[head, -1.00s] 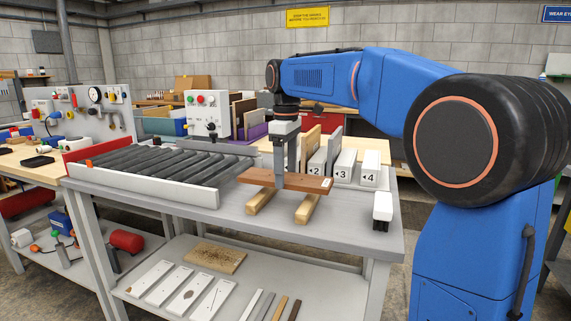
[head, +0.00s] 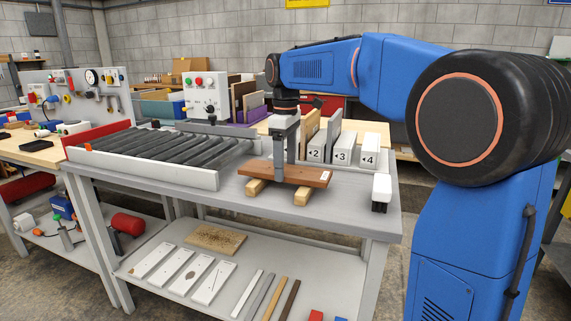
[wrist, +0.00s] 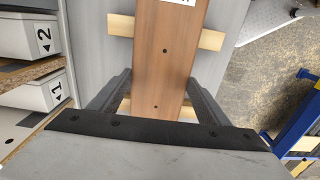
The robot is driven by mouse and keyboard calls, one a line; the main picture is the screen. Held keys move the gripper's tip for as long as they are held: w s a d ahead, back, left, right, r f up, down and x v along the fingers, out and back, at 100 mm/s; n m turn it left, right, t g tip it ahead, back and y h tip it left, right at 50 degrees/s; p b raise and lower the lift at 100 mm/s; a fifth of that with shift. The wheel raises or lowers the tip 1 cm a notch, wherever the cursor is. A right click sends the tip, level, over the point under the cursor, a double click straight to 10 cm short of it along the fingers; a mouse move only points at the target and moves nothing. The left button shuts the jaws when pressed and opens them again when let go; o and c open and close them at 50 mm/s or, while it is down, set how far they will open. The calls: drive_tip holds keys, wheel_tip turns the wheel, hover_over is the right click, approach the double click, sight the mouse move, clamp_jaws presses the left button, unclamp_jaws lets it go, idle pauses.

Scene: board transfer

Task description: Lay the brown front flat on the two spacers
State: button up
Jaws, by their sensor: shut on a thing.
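The brown front (head: 310,177) lies level across the two pale wooden spacers, seen at the left spacer (head: 254,188) and the right spacer (head: 302,191). It looks to be on them or just above; I cannot tell whether it touches. My gripper (head: 279,172) points down and is shut across the width of the front near its middle. In the wrist view the front (wrist: 160,60) runs between the fingers of my gripper (wrist: 155,95), and the spacers stick out on both sides, one at the upper end (wrist: 212,40). The spacers' middles are hidden under the front.
Numbered grey holders (head: 342,150) with upright boards stand behind the front. A roller conveyor (head: 150,155) lies to the left. A white block with a dark base (head: 381,190) stands at the right. The grey tabletop (head: 215,205) is bare in front. Boards lie on the lower shelf (head: 250,255).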

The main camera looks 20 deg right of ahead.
drive_tip(key=shift+f, duration=0.35)
drive_tip(key=o, duration=1.3)
drive_tip(key=shift+o, duration=0.2)
wheel_tip(320, 180, up, 17)
drive_tip(key=shift+r, duration=0.2)
